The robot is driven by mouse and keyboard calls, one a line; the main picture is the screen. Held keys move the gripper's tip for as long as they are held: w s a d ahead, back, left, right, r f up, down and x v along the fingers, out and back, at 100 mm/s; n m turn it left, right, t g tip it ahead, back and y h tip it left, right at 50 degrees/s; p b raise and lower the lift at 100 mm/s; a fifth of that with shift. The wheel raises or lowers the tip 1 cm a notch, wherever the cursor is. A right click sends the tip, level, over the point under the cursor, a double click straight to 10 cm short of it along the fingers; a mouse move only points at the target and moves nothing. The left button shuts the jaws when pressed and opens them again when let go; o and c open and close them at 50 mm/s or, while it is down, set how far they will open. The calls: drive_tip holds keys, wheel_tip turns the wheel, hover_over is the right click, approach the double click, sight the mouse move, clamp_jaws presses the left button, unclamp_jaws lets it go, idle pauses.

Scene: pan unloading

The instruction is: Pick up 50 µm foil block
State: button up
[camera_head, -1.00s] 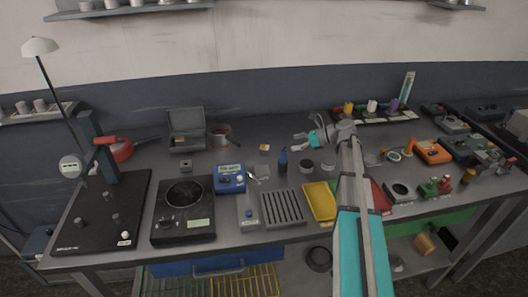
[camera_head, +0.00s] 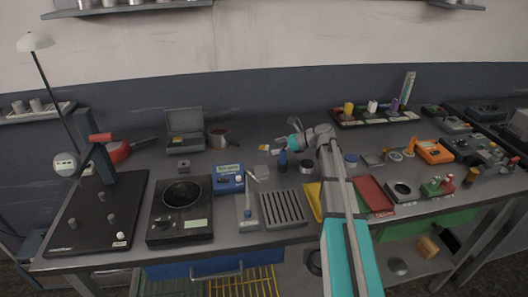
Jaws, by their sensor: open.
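No label reading 50 µm can be made out, so I cannot tell for certain which item is the foil block. A small flat orange-topped piece (camera_head: 263,148) lies on the bench left of my gripper, with a small pale piece (camera_head: 276,151) beside it. A small dark grey block (camera_head: 183,164) sits in front of the open grey case (camera_head: 185,130). My gripper (camera_head: 289,140) is open above the rear middle of the bench, a little right of the orange-topped piece and apart from it. Its fingers are small and partly unclear in this view.
A dark blue bottle (camera_head: 283,161) stands just below my gripper. A slotted grey block (camera_head: 283,209), blue meter (camera_head: 230,180), black round-topped device (camera_head: 181,211) and red tray (camera_head: 374,195) fill the front. My arm partly covers a yellow tray (camera_head: 313,200). Bare bench lies behind the orange-topped piece.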

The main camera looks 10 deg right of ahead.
sight(264, 147)
drive_tip(key=shift+b+x, duration=0.95)
drive_tip(key=shift+x, duration=1.7)
drive_tip(key=shift+s+r, duration=0.1)
clamp_jaws()
drive_tip(key=shift+r, duration=0.15)
drive_tip(key=shift+r+p, duration=0.95)
drive_tip(key=shift+p, duration=0.15)
drive_tip(key=s+d+r+p, duration=0.4)
drive_tip(key=s+r+p, duration=0.7)
drive_tip(key=s, duration=0.2)
drive_tip(key=shift+s, duration=0.25)
